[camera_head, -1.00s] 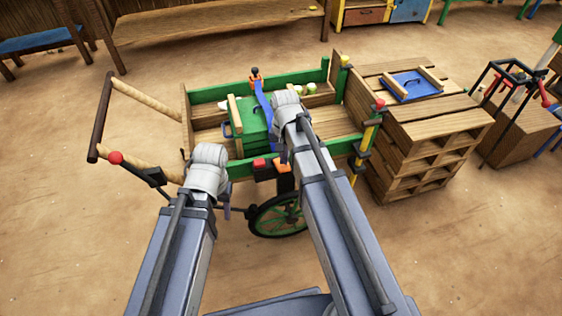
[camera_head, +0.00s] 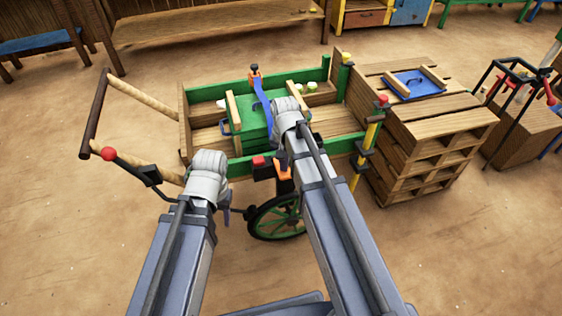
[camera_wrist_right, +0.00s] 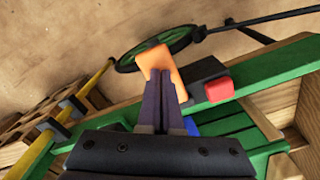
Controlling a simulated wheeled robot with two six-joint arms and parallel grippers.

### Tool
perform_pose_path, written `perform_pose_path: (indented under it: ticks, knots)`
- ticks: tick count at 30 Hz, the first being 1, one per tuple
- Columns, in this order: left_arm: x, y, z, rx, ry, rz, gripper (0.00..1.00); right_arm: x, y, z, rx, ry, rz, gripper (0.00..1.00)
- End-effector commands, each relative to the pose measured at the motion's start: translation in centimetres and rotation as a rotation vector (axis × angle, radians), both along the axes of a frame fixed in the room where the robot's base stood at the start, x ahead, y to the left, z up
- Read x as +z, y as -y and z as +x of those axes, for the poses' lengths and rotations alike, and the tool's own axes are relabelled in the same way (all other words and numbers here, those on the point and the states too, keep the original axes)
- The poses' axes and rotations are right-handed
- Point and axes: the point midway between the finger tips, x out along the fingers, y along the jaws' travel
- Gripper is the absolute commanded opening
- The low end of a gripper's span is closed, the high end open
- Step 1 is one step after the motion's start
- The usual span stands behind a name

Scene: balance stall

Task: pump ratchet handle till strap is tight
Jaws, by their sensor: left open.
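A green box (camera_head: 252,125) sits in a wooden cart with green side rails (camera_head: 240,166). A blue strap (camera_head: 262,96) runs over the box. The ratchet is at the near rail, with a red block (camera_wrist_right: 219,90), a black body (camera_wrist_right: 207,69) and an orange handle-like part (camera_wrist_right: 159,62). My right gripper (camera_wrist_right: 160,82) is shut, its fingers close together over the orange part. No orange shows between the fingers. My left gripper (camera_head: 224,210) hangs open and empty at the cart's near left side, apart from the ratchet; its fingers are partly hidden.
The cart's wheel (camera_head: 277,217) is below the ratchet, and its push handle (camera_head: 94,120) is at the left, near a red-knobbed lever (camera_head: 109,154). A stack of wooden crates (camera_head: 430,135) stands close on the right. The sandy ground in front is clear.

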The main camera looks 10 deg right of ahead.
Motion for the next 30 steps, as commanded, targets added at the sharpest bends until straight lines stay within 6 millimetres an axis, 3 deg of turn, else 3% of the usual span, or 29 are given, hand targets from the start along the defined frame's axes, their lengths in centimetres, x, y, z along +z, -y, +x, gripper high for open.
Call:
perform_pose_path:
  ticks: [5,11,30]
  knots:
    - [-1.1,0.0,0.0,0.0,0.0,0.0,0.5,-1.1,0.0,0.1,0.0,0.002,0.0,0.0]
    - [-0.3,0.0,0.0,0.0,0.0,0.0,0.5,-0.3,0.0,0.1,0.0,0.002,0.0,0.0]
    - [4.6,0.0,0.0,0.0,0.0,0.0,0.5,4.6,0.0,0.0,0.0,0.0,0.0,0.0]
